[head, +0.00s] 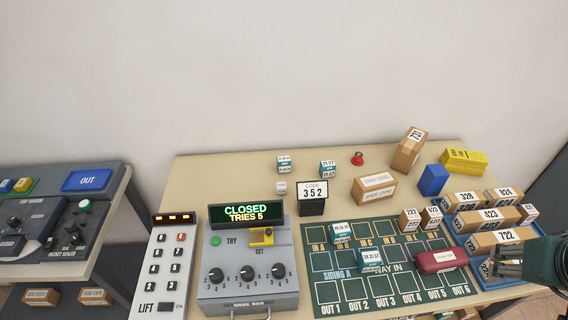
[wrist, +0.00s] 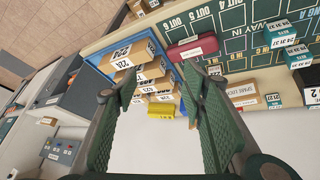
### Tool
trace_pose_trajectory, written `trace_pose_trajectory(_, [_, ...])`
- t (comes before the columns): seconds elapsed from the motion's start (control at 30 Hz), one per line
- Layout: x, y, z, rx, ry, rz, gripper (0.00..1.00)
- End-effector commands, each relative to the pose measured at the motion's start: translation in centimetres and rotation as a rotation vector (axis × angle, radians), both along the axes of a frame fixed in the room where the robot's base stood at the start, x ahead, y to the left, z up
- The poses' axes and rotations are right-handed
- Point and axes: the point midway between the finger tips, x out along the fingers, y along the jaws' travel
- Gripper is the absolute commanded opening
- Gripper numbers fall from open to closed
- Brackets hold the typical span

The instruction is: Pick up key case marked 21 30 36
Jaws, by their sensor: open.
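Several small teal and white key cases are in view; their numbers are too small to tell surely which is marked 21 30 36. In the head view, one case (head: 284,164) and another case (head: 328,168) stand at the back of the table. A third case (head: 342,234) and a fourth case (head: 371,260) stand on the green board (head: 408,287). My gripper (head: 500,262) is at the right edge, by the parcel tray, away from these cases. In the wrist view my gripper (wrist: 150,95) is open, with nothing between its fingers; cases show at right (wrist: 280,36).
A blue tray (head: 484,270) of labelled parcels stands at right. Near it are a dark red case (head: 442,261), a blue block (head: 432,180) and a yellow block (head: 463,161).

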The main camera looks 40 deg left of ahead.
Motion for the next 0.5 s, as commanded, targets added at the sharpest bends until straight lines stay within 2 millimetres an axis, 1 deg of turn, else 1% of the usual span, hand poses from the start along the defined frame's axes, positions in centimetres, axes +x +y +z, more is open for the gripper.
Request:
trace_pose_trajectory(0.03, [0.8,0.8,0.6,-0.013,0.008,0.03,0.41])
trace_pose_trajectory(0.1, [1.7,1.6,1.1,-0.036,0.019,0.07,0.41])
trace_pose_trajectory(0.37, [5.0,5.3,2.8,-0.116,0.058,0.223,0.41])
trace_pose_trajectory(0.5, [6.7,7.5,3.5,-0.158,0.078,0.303,0.41])
